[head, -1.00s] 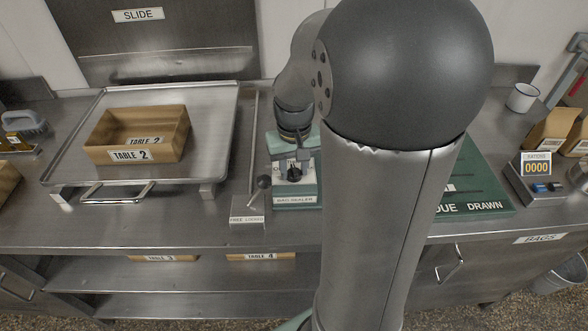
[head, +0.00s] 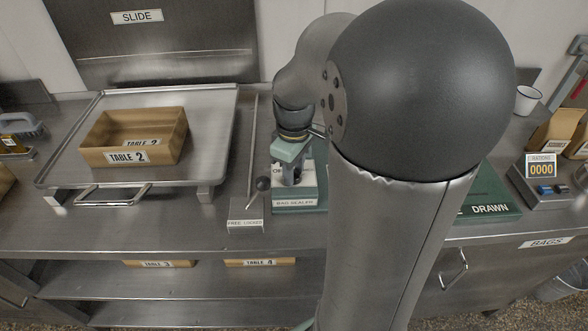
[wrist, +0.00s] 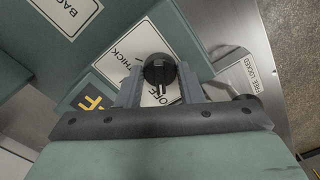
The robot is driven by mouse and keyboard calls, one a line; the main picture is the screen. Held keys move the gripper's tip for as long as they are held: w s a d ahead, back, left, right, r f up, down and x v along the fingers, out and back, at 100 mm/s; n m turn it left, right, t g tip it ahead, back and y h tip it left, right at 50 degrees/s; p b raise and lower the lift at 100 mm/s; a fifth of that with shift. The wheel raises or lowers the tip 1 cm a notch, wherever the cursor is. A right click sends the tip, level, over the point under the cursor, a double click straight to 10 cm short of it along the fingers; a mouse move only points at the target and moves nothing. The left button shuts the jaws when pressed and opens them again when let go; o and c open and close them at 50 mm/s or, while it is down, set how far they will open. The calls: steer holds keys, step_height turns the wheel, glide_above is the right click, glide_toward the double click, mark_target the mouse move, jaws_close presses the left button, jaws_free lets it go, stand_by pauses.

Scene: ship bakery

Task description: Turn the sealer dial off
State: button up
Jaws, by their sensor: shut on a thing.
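The bag sealer (head: 295,205) is a green box on the steel counter, and its sign reads BAG SEALER. Its black dial (wrist: 160,72) sits on a white plate (wrist: 128,48) with OFF and THICK lettering, partly covered by my gripper. My gripper (wrist: 158,88) is shut on the dial, one finger on each side of it. In the head view my gripper (head: 291,176) points down over the sealer, and the dial is hard to make out there. The dial's exact pointer setting cannot be told.
A ball-topped lever (head: 263,184) on a FREE LOCKED base stands close left of the sealer. A tray (head: 215,130) with a TABLE 2 box (head: 160,130) is further left. A green board (head: 490,205) and a counter reading 0000 (head: 541,180) are at right.

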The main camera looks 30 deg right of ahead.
steer(key=shift+n, duration=0.4)
steer(key=o, duration=1)
steer(key=shift+c, duration=0.2)
steer(key=shift+r, duration=0.15)
step_height(320, 180, up, 17)
steer(key=s+a+f+m, duration=0.3)
steer(key=s+a+f, duration=0.3)
steer(key=f, duration=0.2)
steer(key=s+a+f+m, duration=0.3)
steer(key=s+a+f, duration=0.2)
steer(key=f, duration=0.4)
steer(key=shift+s+a+f, duration=0.3)
steer(key=shift+s+a, duration=0.1)
steer(key=shift+s, duration=0.45)
